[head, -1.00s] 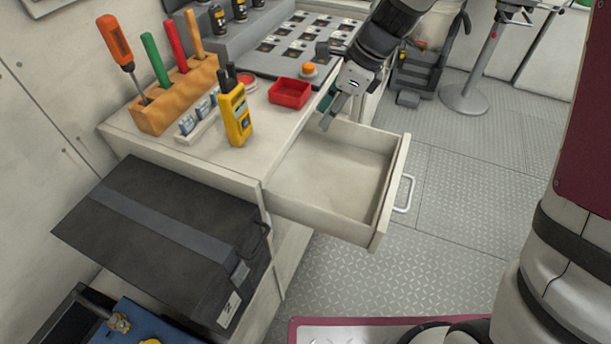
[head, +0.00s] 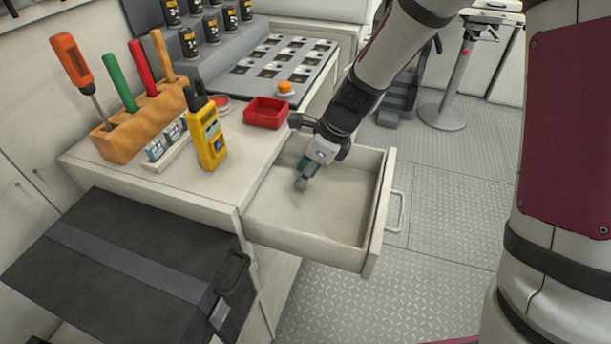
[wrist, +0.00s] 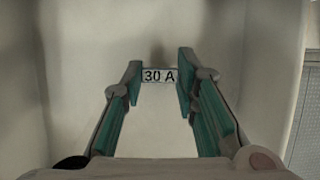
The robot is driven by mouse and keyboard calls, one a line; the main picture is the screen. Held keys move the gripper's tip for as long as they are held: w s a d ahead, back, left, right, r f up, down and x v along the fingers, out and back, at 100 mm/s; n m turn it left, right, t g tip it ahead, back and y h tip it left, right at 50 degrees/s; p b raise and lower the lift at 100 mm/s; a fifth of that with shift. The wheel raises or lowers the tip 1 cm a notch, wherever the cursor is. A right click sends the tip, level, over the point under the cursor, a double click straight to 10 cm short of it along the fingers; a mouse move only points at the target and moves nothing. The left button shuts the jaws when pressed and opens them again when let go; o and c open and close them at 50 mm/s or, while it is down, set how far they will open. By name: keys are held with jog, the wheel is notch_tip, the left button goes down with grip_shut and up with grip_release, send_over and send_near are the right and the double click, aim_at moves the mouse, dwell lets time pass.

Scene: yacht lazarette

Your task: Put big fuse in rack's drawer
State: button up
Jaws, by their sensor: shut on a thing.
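My gripper (head: 303,180) reaches down into the open drawer (head: 376,217) of the rack, over its left part. In the wrist view my gripper (wrist: 159,77) is shut on the fuse (wrist: 158,75), of which a small pale face marked "30 A" shows between the fingertips. The rest of the fuse is hidden, and in the head view it cannot be made out. The drawer floor (wrist: 155,130) looks empty around it. I cannot tell whether the fuse touches the floor.
On the rack top near the drawer stand a red tray (head: 265,112), a yellow radio (head: 207,140) and a wooden tool holder (head: 140,130). A panel of labelled slots (head: 262,75) lies behind. A black case (head: 120,265) sits at lower left.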

jog(key=shift+f, duration=0.3)
jog(key=shift+f, duration=0.1)
jog(key=o, duration=0.8)
jog(key=shift+o, duration=0.2)
jog(key=p+v, duration=0.3)
jog(key=v, duration=0.9)
jog(key=shift+p, duration=0.35)
jog(key=shift+s+r, duration=0.15)
jog(key=shift+r, duration=0.05)
